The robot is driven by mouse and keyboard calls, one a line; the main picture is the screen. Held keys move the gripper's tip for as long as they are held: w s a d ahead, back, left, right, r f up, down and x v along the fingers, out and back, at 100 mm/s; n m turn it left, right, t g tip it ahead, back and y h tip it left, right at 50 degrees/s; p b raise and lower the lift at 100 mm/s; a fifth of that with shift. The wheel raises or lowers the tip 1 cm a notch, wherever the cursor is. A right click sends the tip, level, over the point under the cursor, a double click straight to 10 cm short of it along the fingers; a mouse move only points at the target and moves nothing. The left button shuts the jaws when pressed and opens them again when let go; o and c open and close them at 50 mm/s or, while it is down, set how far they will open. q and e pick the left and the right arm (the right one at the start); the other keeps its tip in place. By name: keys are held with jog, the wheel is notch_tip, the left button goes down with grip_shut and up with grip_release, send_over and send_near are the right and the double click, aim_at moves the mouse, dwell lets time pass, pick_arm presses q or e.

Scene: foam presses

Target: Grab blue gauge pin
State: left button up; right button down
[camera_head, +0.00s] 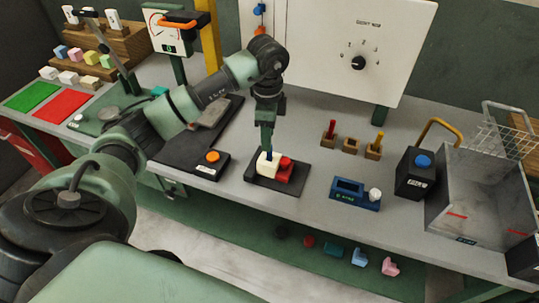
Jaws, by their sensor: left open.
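The blue gauge pin (269,156) is a small dark blue upright piece at the cream foam block (264,168), in the middle of the bench. My left gripper (268,149) points straight down right over it, with the fingertips at the pin's top. The jaws are open; the fingers hide part of the pin, and I cannot tell whether they touch it. A red block (285,170) sits beside the cream block on the same black plate (273,186). My right gripper is out of view.
To the right stand wooden holders with a red pin (331,129) and a yellow pin (378,139), and an empty-looking holder (350,146) between them. A blue fixture (347,196), a black box (414,181) and a grey tray (438,222) are further right. A white dial panel (320,50) stands behind.

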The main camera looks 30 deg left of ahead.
aim_at(269, 157)
pick_arm(q)
jog(key=f+p, duration=0.1)
jog(key=f, duration=0.1)
jog(key=f+p, duration=0.1)
jog(key=f, duration=0.1)
jog(key=shift+w+d+f, duration=0.1)
jog(key=shift+w+f, duration=0.1)
jog(key=shift+f, duration=0.65)
grip_shut()
